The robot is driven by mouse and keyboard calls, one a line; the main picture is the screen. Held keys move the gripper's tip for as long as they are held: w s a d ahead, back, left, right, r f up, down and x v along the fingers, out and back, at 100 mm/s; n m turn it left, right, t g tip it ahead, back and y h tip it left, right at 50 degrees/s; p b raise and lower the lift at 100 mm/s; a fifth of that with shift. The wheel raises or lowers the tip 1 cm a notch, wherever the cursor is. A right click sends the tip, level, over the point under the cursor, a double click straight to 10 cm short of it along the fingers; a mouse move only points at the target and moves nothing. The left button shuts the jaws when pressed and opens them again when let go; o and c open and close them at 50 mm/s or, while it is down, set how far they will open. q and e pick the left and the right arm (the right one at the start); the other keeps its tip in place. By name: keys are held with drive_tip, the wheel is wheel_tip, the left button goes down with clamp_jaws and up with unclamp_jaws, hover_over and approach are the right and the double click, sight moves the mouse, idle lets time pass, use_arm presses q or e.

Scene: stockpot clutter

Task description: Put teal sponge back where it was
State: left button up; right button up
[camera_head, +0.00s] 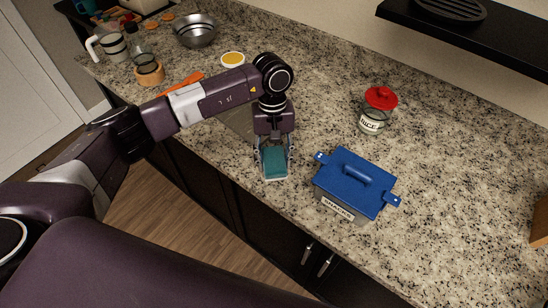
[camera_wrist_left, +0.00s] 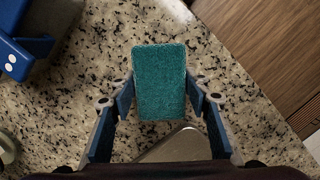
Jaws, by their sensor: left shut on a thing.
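The teal sponge (camera_head: 275,161) is between the fingers of my left gripper (camera_head: 274,172), which is shut on it near the front edge of the counter. In the left wrist view the sponge (camera_wrist_left: 159,75) shows as a teal block with the fingertips of my left gripper (camera_wrist_left: 160,92) on its two sides. Speckled counter shows around it; I cannot tell whether the sponge touches the counter. My right gripper is not in view.
A blue-lidded box (camera_head: 354,184) stands right of the left gripper. A red-lidded rice jar (camera_head: 374,112) is behind it. A metal bowl (camera_head: 195,31), a yellow-filled dish (camera_head: 232,60) and mugs stand at the back left. The counter's right side is mostly clear.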

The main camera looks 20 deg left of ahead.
sight(273, 154)
use_arm(q)
drive_tip(key=shift+f, duration=0.2)
drive_tip(key=o, duration=1)
drive_tip(key=shift+r, duration=0.1)
drive_tip(key=shift+r, duration=0.2)
wheel_tip(273, 154, up, 12)
drive_tip(key=w+b, duration=0.1)
drive_tip(key=b, duration=0.3)
drive_tip(key=shift+w+a+f+b, duration=0.15)
drive_tip(key=shift+w+a+b, duration=0.2)
drive_tip(key=shift+a+b, duration=0.05)
